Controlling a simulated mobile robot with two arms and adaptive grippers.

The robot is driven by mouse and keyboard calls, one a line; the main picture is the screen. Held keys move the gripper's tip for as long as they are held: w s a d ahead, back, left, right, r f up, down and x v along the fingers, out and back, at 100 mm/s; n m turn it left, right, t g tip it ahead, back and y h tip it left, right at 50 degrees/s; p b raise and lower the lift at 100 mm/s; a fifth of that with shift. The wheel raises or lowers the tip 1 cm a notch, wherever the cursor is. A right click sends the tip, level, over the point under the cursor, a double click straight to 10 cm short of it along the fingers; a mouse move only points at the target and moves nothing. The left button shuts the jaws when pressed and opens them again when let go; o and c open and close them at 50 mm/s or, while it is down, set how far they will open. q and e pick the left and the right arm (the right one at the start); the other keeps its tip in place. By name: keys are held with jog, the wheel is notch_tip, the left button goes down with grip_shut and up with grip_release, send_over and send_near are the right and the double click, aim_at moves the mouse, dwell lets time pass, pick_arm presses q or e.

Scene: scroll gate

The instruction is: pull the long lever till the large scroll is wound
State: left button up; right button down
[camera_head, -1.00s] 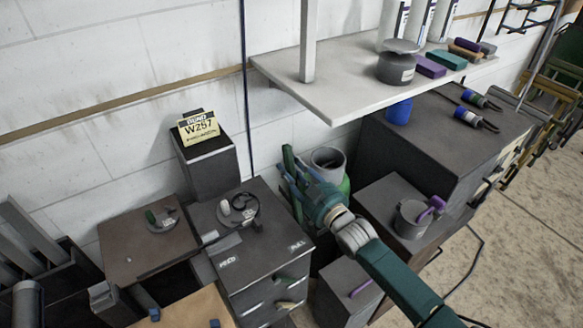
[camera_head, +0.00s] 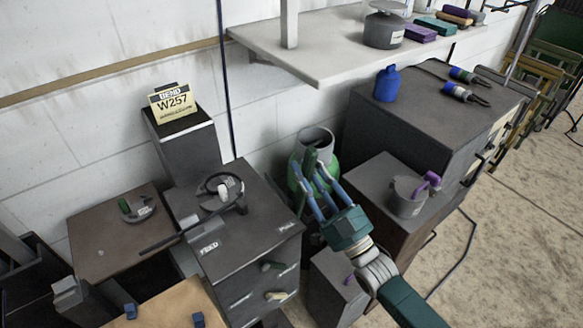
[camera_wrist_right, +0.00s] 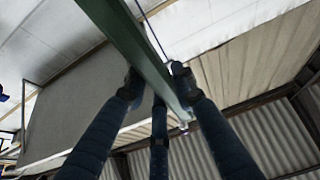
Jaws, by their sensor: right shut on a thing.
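My right gripper (camera_head: 316,183) reaches up from the lower right in the head view, with blue fingers and a teal palm. Its fingers are closed around a dark green bar (camera_head: 310,160); only a short piece shows there. In the right wrist view the green bar (camera_wrist_right: 135,45) runs long and straight between the fingers. I cannot tell where the bar is mounted. A thin dark rod (camera_head: 165,243) reaches left from a black ring (camera_head: 219,184) on the cabinet marked FEED and PULL (camera_head: 255,215). I cannot make out the large scroll. My left gripper is not in view.
A green container with a grey rim (camera_head: 317,138) stands behind the gripper. A grey block with a mug (camera_head: 407,197) is to its right, and a low grey box (camera_head: 335,290) is below. A pale shelf (camera_head: 330,70) overhangs behind. Open floor (camera_head: 500,240) lies at right.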

jog(key=shift+t+y, duration=0.4)
jog(key=shift+t, duration=0.2)
jog(key=b+v, duration=0.2)
jog(key=v, duration=0.2)
jog(key=shift+s+r+b, duration=0.1)
jog(key=shift+s+b, duration=0.05)
jog(key=shift+b, duration=0.2)
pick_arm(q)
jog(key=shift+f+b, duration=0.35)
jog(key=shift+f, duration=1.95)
pick_arm(e)
jog(key=shift+s+d, duration=0.35)
jog(key=shift+s, duration=0.1)
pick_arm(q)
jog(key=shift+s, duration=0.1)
